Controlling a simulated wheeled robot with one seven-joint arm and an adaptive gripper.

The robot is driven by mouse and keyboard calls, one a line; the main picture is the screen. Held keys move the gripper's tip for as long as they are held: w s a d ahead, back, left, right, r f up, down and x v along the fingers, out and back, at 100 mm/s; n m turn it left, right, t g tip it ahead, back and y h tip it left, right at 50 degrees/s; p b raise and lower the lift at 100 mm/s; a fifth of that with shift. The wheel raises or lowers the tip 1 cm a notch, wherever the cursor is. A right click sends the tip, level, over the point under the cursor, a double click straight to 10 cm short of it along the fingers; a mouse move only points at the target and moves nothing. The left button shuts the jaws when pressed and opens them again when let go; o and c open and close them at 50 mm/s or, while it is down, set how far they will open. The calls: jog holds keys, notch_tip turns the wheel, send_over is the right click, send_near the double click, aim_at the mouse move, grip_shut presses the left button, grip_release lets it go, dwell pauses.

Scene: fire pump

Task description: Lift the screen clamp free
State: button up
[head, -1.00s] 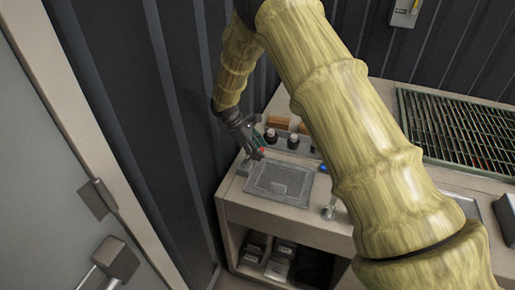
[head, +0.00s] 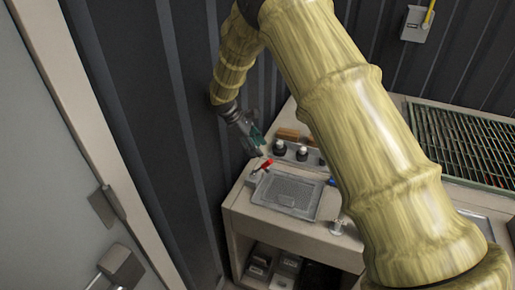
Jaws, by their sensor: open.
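The clamp with a red handle (head: 265,165) sits at the back left corner of a grey framed mesh screen (head: 287,192) on the bench. Its handle slants up to the right; I cannot tell whether its foot touches the frame. My gripper (head: 259,147) is open and empty, just above and behind the red handle, with a small gap showing between them. Its fingers are small here, and their exact distance from the handle is unclear.
Dark-topped bottles (head: 280,147) and a brown block (head: 287,134) stand behind the screen. A small metal fitting (head: 338,226) stands to its right. A green-framed grate (head: 465,140) lies far right. The dark ribbed wall (head: 190,130) is close to my arm's left.

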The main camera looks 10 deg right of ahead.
jog(key=shift+d+f, duration=0.1)
jog(key=shift+d, duration=0.1)
jog(key=c, duration=0.7)
jog(key=s+d+f+m+y, duration=0.1)
jog(key=d+m, duration=0.1)
jog(key=s+d+f+m+g+y+b, duration=0.1)
jog(key=d+m+y, duration=0.1)
jog(key=m, duration=0.1)
jog(key=s+d+f+m+y+b, duration=0.1)
jog(key=s+d+m+y, duration=0.1)
jog(key=shift+d+f+m+g, duration=0.2)
jog(key=shift+m+g, duration=0.1)
jog(key=shift+m, duration=0.1)
grip_shut()
jog(key=s+d+f+m+t+y+b, duration=0.1)
jog(key=d+m+t+y, duration=0.4)
jog(key=m, duration=0.8)
jog(key=s+d+f+m+t+y+b, duration=0.2)
jog(key=s+d+m+t+y+b, duration=0.2)
jog(key=d+m+y, duration=0.4)
jog(key=d+m, duration=0.1)
jog(key=m, duration=0.5)
jog(key=shift+s+d+t, duration=0.15)
jog(key=shift+s+t, duration=0.25)
